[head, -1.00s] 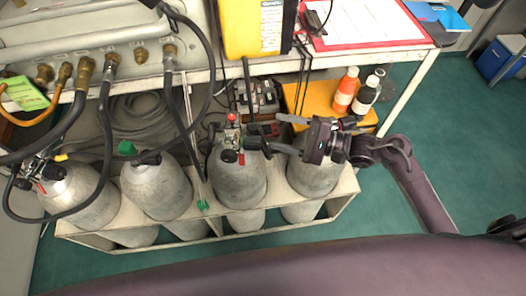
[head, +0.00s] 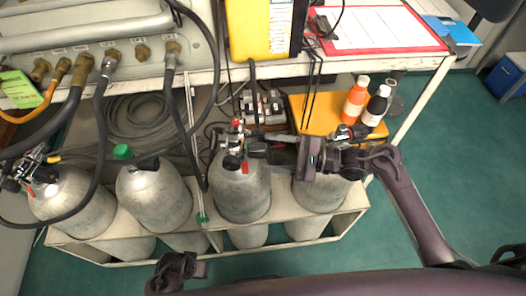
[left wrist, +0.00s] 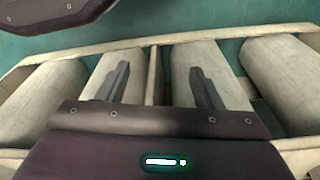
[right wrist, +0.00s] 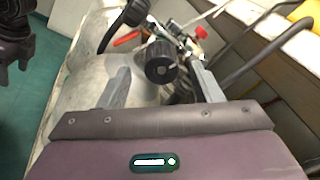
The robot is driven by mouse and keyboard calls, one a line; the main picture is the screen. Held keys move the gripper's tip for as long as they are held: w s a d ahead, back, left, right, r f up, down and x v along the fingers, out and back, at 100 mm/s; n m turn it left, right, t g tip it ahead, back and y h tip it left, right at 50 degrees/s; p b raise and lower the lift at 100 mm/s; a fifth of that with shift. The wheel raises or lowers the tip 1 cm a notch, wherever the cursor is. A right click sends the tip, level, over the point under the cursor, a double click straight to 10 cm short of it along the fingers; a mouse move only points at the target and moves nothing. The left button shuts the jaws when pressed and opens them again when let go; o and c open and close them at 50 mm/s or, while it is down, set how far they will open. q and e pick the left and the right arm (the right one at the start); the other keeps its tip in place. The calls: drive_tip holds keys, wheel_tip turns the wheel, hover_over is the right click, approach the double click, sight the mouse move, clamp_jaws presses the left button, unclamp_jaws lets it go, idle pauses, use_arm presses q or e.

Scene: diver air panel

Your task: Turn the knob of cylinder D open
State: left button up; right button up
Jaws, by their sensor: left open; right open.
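Several grey cylinders stand in a rack; I cannot read a letter marking D. The third front cylinder from the left (head: 240,190) carries a valve with a black knob (head: 258,150) on its right side. My right gripper (head: 274,146) is open beside that valve, its fingers pointing left at the knob. In the right wrist view the black knob (right wrist: 162,62) shows between the open fingers (right wrist: 162,76), with no clear contact. My left gripper (head: 200,270) is low in front of the rack; in the left wrist view its fingers (left wrist: 160,70) are open and empty.
Black hoses (head: 187,120) hang from the panel (head: 120,35) over the left cylinders. The pale rack (head: 120,252) surrounds the cylinders. Floor in front is clear.

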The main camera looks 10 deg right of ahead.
sight(263, 151)
drive_tip(key=shift+x, duration=1.5)
drive_tip(key=c, duration=1)
